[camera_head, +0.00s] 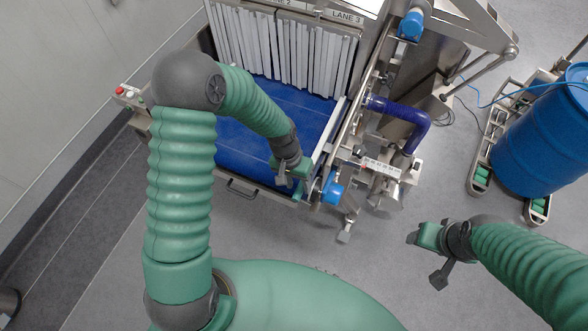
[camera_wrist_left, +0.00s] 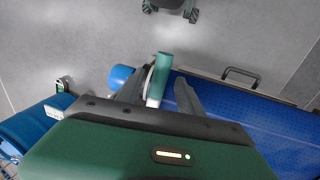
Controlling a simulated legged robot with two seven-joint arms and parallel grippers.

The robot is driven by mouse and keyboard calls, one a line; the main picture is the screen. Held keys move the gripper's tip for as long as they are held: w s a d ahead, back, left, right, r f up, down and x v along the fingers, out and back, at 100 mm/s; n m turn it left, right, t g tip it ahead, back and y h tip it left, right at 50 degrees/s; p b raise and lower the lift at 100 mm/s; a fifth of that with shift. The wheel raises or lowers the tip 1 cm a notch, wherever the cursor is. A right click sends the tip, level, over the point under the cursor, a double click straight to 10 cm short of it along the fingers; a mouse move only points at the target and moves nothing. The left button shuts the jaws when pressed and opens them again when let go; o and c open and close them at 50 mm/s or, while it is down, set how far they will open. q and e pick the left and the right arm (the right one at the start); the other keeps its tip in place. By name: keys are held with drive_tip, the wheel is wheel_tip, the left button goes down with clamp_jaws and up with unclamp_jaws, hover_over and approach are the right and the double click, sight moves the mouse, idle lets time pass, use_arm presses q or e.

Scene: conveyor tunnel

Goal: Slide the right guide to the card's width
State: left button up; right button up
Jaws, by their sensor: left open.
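The right guide (camera_head: 327,139) is a pale rail along the right side of the blue belt. A blue knob (camera_head: 331,190) sits by its near end and also shows in the left wrist view (camera_wrist_left: 121,77). My left gripper (camera_head: 291,180) is over the belt's near right corner. In the left wrist view its fingers (camera_wrist_left: 157,88) are open, with a green and white upright piece between them; contact is unclear. A white plate with small marks (camera_head: 381,168) lies right of the guide; I cannot tell whether it is the card. My right gripper (camera_head: 424,238) hangs over the floor, apart from the machine.
A purple hose (camera_head: 402,108) lies right of the rail. A blue drum (camera_head: 545,135) stands at the right. The near floor is clear.

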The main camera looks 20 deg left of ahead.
use_arm(q)
wheel_tip(320, 180, up, 15)
drive_tip(key=a+b, duration=0.2)
drive_tip(key=a, duration=0.1)
drive_tip(key=shift+f+b, duration=0.15)
drive_tip(key=shift+b, duration=0.25)
